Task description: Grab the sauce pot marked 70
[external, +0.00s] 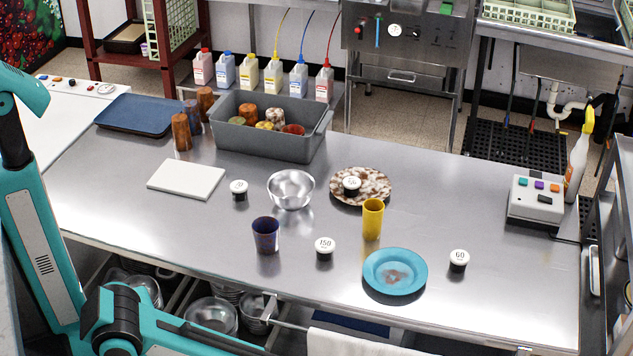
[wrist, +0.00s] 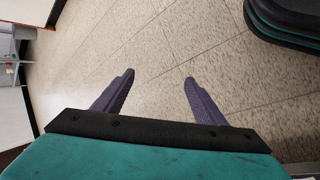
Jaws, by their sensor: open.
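Several small black sauce pots with white marked lids are on the steel table in the external view. One pot (external: 325,248) reads 150 and another pot (external: 459,260) at the right reads 60. A third pot (external: 238,189) stands beside the white board, its mark too small to read surely. A fourth pot (external: 351,186) sits on the brown speckled plate (external: 376,189), its mark also unclear. My gripper (wrist: 159,77) is open and empty in the wrist view, above tiled floor, away from the pots. It is out of the external view.
A metal bowl (external: 291,188), blue cup (external: 266,235), yellow cup (external: 373,219) and turquoise plate (external: 395,272) stand among the pots. A grey bin (external: 270,144) holding cups is behind, near the white board (external: 186,179). The table's right part is mostly clear before the button box (external: 536,201).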

